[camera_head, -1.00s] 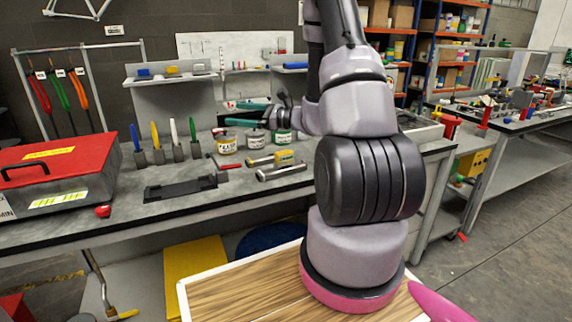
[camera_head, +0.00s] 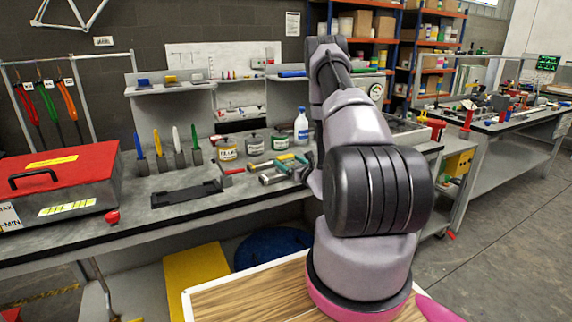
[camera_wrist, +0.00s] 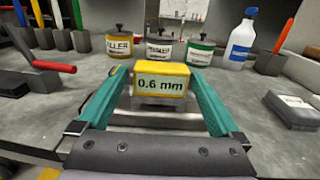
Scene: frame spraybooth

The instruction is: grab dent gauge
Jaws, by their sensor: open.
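A yellow block marked "0.6 mm" (camera_wrist: 161,84), apparently the dent gauge, stands in the middle of the wrist view. A grey metal bar (camera_wrist: 155,121) lies at its near side. My gripper (camera_wrist: 158,72) is open, with one teal finger on each side of the block. The fingertips look close to its sides; I cannot tell whether they touch. In the head view my gripper (camera_head: 288,168) is low over the grey workbench (camera_head: 120,222), and it partly hides the gauge.
Filler (camera_wrist: 118,42) and other labelled tins stand behind the block, with a blue-capped spray bottle (camera_wrist: 241,42) at right. A red-handled tool (camera_wrist: 52,66) is at left. In the head view, a black tray (camera_head: 186,194) and red toolbox (camera_head: 60,180) are further left.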

